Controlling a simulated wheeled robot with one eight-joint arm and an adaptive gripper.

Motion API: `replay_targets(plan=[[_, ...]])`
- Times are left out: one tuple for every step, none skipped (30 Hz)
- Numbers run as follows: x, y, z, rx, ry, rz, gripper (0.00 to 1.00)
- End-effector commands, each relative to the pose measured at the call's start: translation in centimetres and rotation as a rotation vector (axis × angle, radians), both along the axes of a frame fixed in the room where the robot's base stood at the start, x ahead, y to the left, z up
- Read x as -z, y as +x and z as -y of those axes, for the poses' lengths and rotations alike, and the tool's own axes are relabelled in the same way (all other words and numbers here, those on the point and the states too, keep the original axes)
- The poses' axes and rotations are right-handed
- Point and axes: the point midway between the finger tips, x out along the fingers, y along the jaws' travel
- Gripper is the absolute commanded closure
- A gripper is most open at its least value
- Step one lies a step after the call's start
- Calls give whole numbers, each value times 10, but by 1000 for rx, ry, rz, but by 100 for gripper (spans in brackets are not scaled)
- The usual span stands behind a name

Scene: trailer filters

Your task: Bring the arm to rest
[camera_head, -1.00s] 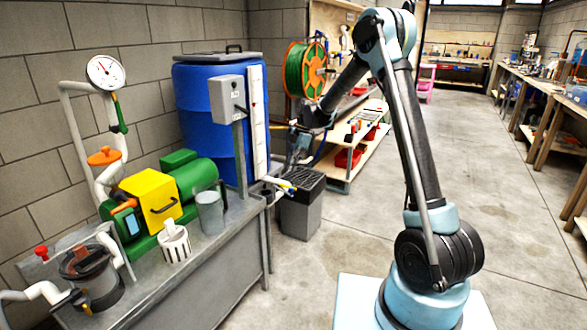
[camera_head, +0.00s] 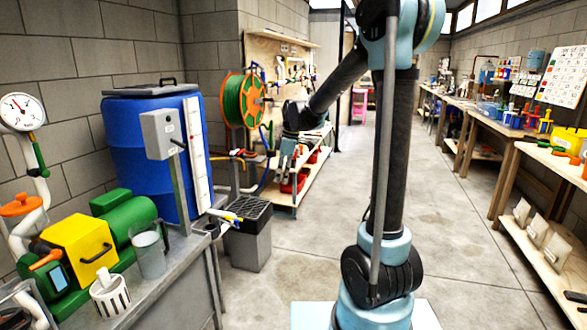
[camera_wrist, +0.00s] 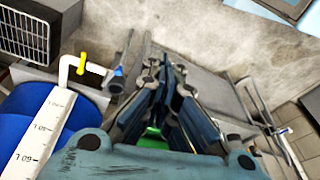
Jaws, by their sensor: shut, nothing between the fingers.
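My arm stands on its pale blue base at the lower middle right of the head view. Its upper link rises nearly upright, and the dark forearm slopes down to the left. My gripper (camera_head: 284,168) hangs below the wrist, pointing down, beyond the grey bench's right end. In the wrist view the gripper (camera_wrist: 163,78) shows its dark fingers close together with nothing between them. The exact fingertip contact is hard to make out there.
The blue drum (camera_head: 137,150) with its white scale, the grey bin (camera_head: 247,240) and the green hose reel (camera_head: 240,100) stand left of the arm. The yellow and green pump (camera_head: 78,248) sits on the bench. Open floor (camera_head: 440,240) lies right of the arm, before wooden benches.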

Motion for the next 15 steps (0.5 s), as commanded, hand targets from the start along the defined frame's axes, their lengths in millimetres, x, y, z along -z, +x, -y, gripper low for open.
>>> replay_targets(plan=[[-5,-10,13,48,-5,1,100],[-7,-15,19,77,-9,1,100],[-9,-22,28,117,-15,2,100],[-11,-28,35,146,-19,2,100],[-13,-33,41,175,-23,2,100],[-14,-40,49,215,-28,1,100],[-16,-46,55,244,-30,1,100],[-17,-51,61,274,-33,2,100],[-18,-59,69,313,-36,3,100],[-18,-65,75,341,-40,4,100],[-19,-70,81,372,-44,4,100],[-19,-78,88,412,-47,5,100],[-19,-84,94,440,-49,5,100],[-19,-90,99,469,-52,5,100],[-19,-98,106,509,-55,6,100]])
